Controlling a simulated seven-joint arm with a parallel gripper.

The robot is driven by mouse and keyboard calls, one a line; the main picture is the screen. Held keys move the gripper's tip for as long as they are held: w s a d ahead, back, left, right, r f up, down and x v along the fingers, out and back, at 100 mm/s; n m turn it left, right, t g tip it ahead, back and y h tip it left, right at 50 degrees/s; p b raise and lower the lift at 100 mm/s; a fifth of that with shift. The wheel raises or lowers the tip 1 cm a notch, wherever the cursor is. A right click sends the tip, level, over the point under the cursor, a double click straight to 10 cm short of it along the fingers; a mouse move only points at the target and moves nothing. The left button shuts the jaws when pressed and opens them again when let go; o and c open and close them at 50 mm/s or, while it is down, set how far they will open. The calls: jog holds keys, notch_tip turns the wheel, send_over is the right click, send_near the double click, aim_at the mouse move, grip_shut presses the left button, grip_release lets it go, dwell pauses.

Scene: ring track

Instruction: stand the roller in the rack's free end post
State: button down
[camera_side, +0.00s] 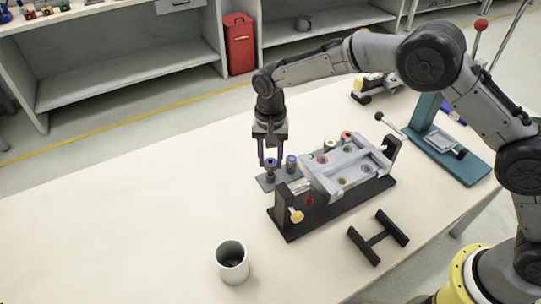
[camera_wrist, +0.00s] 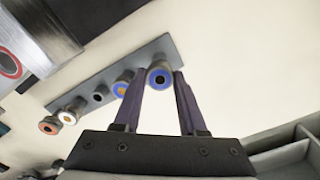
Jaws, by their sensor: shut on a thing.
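My gripper (camera_side: 270,152) points down at the left end of the rack (camera_side: 263,183), a narrow grey plate behind the fixture. It is shut on a dark roller (camera_side: 270,165) with a blue-ringed top, which also shows between the fingertips in the wrist view (camera_wrist: 160,77). The held roller is upright over the rack's end. I cannot tell whether it is on the end post or just above it. Another blue-topped roller (camera_side: 291,162) stands beside it on the rack.
A grey tray-like frame (camera_side: 345,165) on a black base (camera_side: 330,210) stands close in front of the rack. A grey cup (camera_side: 232,265), a black H-shaped stand (camera_side: 378,238) and a teal device (camera_side: 445,150) are on the table. The table's left side is clear.

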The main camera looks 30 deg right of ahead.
aim_at(271, 162)
jog(key=shift+f, duration=1.05)
jog(key=shift+c, duration=1.9)
grip_release()
notch_tip(271, 162, up, 14)
jog(key=shift+f, duration=0.15)
